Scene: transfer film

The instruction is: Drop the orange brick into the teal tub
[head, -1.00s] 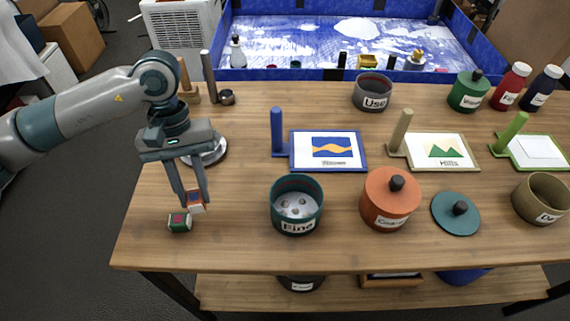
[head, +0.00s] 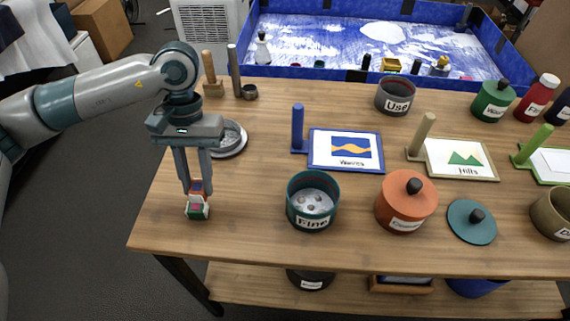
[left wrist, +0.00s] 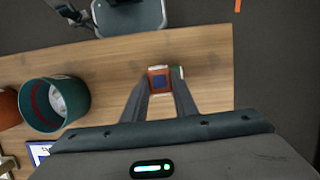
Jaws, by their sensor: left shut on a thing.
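The orange brick (head: 197,187), with a blue patch and white edges, is between the fingertips of my left gripper (head: 196,184), which is shut on it. In the left wrist view the orange brick (left wrist: 158,79) shows between the fingers. A green and white brick with a pink patch (head: 198,211) lies directly below it at the table's left front; I cannot tell whether the two touch. The teal tub (head: 311,218), labelled "Fine", stands open to the right, apart from the gripper, with pale round shapes inside. It also shows in the left wrist view (left wrist: 75,122). My right gripper is not in view.
An orange lidded pot (head: 405,210) stands right of the tub, with a teal lid (head: 470,231) beyond it. A blue-framed picture (head: 313,155) with an upright post is behind the tub. Bare wooden table (head: 248,210) lies between gripper and tub.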

